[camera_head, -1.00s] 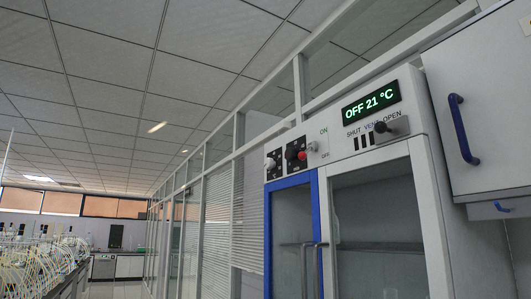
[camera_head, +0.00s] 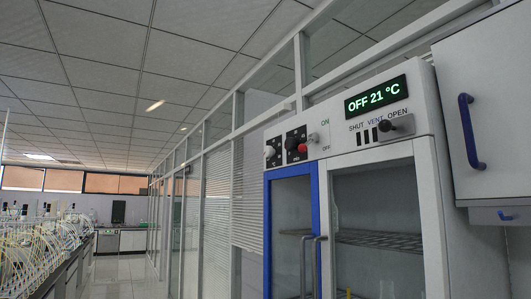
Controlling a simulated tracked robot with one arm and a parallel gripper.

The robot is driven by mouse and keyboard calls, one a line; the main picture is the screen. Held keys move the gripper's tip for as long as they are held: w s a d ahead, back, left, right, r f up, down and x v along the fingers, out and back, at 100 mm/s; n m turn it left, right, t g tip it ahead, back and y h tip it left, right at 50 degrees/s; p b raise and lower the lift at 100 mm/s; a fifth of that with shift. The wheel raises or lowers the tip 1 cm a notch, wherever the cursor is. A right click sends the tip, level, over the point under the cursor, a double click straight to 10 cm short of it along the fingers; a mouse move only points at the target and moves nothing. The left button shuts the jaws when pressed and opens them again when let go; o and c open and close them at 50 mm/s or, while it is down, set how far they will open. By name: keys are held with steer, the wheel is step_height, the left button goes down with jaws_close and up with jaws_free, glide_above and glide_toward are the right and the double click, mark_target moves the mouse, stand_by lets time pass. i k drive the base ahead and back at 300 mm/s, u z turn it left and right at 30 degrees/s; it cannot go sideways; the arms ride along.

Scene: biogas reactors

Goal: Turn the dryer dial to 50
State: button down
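The dryer (camera_head: 445,205) stands at the right, a pale cabinet with glass doors. A vent lever (camera_head: 390,126) is near OPEN. My gripper is not in view.
The left door has a blue frame (camera_head: 268,235); door handles (camera_head: 312,262) stick out at the middle. A white cabinet with a blue handle (camera_head: 469,131) is at the far right. Benches with tubing (camera_head: 50,245) line the left. The aisle floor (camera_head: 120,275) is clear.

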mark_target(269, 152)
steer(key=u, duration=0.35)
steer(key=i, duration=0.65)
steer(key=u, duration=0.4)
steer(key=i, duration=1.95)
steer(key=z, duration=0.5)
